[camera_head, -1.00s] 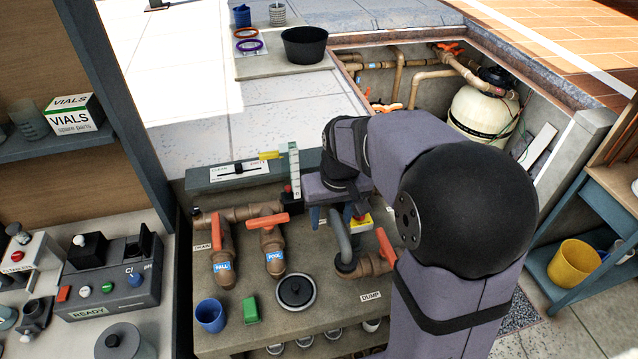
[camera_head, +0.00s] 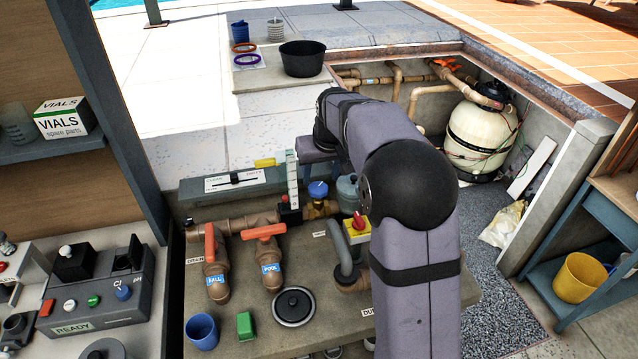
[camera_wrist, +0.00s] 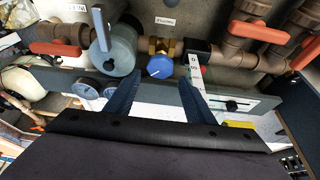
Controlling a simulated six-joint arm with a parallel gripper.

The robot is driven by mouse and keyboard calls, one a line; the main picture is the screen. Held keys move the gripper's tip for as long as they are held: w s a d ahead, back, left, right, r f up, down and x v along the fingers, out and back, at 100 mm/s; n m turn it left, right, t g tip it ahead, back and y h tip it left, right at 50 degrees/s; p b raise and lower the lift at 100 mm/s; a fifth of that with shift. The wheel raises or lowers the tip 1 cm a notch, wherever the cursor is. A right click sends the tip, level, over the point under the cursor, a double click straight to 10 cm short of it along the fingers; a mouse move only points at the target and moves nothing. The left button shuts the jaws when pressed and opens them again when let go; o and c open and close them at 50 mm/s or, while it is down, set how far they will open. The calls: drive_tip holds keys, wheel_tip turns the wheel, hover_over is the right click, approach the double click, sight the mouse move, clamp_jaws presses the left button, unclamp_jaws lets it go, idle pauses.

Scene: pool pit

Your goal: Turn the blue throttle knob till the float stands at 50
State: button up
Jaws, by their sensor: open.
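The blue throttle knob (camera_head: 318,190) sits on a brass valve body on the pipe bench, and it also shows in the wrist view (camera_wrist: 160,67). A pale upright scale tube (camera_head: 293,178) stands just left of it in the head view, and right of it in the wrist view (camera_wrist: 194,72). A small red mark shows on the tube; I cannot read the float's height. My gripper (camera_wrist: 160,82) is open and empty, its dark blue fingers pointing toward the knob, which appears between the fingertips but beyond them. In the head view the fingers are hidden behind my wrist.
A grey cylinder (camera_wrist: 112,52) with an upright lever stands close beside the knob. Orange-handled valves (camera_head: 264,232) flank the area. A yellow box with a red button (camera_head: 357,226) and a bent grey pipe (camera_head: 341,250) stand in front. The grey slider panel (camera_head: 235,181) lies to the left.

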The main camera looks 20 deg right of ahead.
sight(318, 187)
drive_tip(key=shift+p+x, duration=0.95)
drive_tip(key=shift+x, duration=2.05)
drive_tip(key=c, duration=0.8)
